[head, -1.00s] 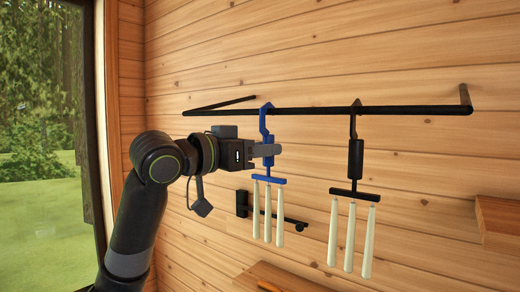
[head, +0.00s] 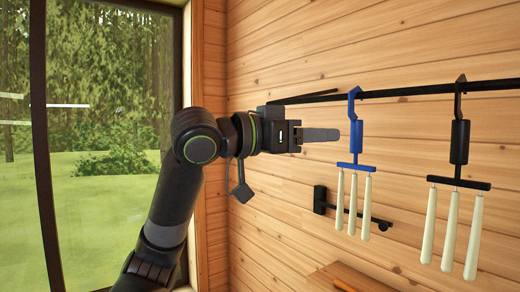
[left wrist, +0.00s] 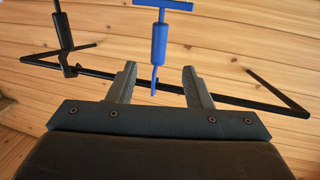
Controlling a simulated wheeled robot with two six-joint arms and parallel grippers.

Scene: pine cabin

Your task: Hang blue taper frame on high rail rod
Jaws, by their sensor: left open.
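The blue taper frame (head: 356,133) hangs by its hook from the black high rail rod (head: 410,91), with several pale tapers below its crossbar. In the left wrist view the blue frame (left wrist: 159,42) shows upside down beyond the fingers, near the rod (left wrist: 225,98). My left gripper (head: 338,135) is open and empty, to the left of the blue frame's grip and apart from it. Its fingers also show spread in the left wrist view (left wrist: 157,76). My right gripper is not in view.
A black taper frame (head: 460,142) hangs on the same rod to the right. A lower black bracket (head: 350,209) is on the plank wall behind. A wooden shelf (head: 345,278) is below. A window (head: 110,130) is at left.

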